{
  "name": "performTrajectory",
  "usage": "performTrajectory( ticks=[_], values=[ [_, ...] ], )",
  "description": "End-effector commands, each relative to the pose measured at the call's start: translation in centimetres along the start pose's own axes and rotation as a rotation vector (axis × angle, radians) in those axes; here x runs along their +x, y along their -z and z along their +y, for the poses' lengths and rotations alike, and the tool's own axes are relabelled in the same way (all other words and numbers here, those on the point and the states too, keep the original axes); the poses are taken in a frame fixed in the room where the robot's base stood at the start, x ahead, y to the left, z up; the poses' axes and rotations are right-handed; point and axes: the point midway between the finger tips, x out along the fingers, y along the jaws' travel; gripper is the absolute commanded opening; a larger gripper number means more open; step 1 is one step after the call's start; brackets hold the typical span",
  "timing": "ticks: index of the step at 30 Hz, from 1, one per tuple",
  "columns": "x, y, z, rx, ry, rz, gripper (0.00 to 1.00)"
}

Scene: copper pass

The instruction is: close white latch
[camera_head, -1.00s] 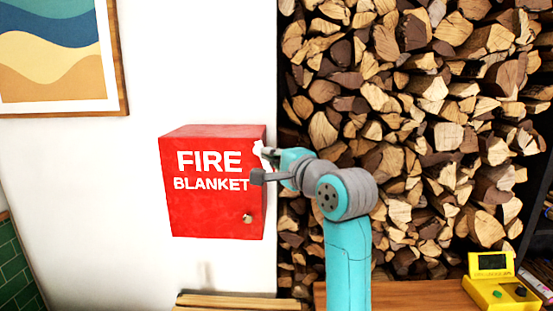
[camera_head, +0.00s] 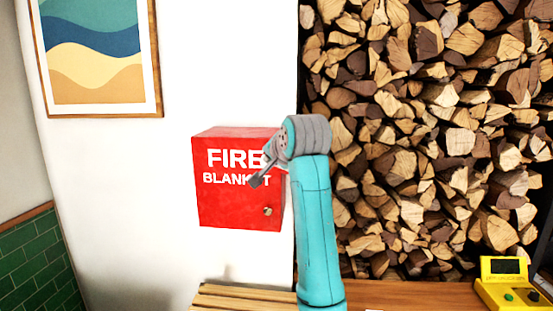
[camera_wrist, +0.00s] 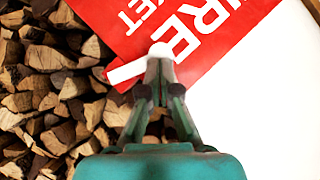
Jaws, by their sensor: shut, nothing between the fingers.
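The white latch (camera_wrist: 128,71) shows in the wrist view as a flat bar with a rounded end, at the edge of the red fire blanket box (camera_head: 235,195). Its bar sticks out past the box's edge over the firewood side. My gripper (camera_wrist: 161,66) is shut and empty, with its fingertips right at the latch's rounded end; I cannot tell whether they touch it.
Stacked firewood (camera_head: 420,140) fills the right side, behind my arm. A framed picture (camera_head: 100,85) hangs on the white wall at upper left. A slatted wooden surface (camera_head: 240,300) lies below the box. A yellow device (camera_head: 515,295) stands at lower right.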

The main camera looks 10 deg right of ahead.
Motion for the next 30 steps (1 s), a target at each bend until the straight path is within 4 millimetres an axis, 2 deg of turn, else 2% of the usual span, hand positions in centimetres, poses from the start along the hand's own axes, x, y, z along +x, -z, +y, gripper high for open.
performTrajectory(
  ticks=[1, 5, 30],
  values=[
    [0.5, -0.1, -0.1, -0.05, -0.036, -0.003, 0.0],
    [1.3, -0.1, 0.0, -0.039, -0.029, 0.0, 0.0],
    [0.5, 0.9, -1.1, -0.035, -0.026, 0.0, 0.0]
  ],
)
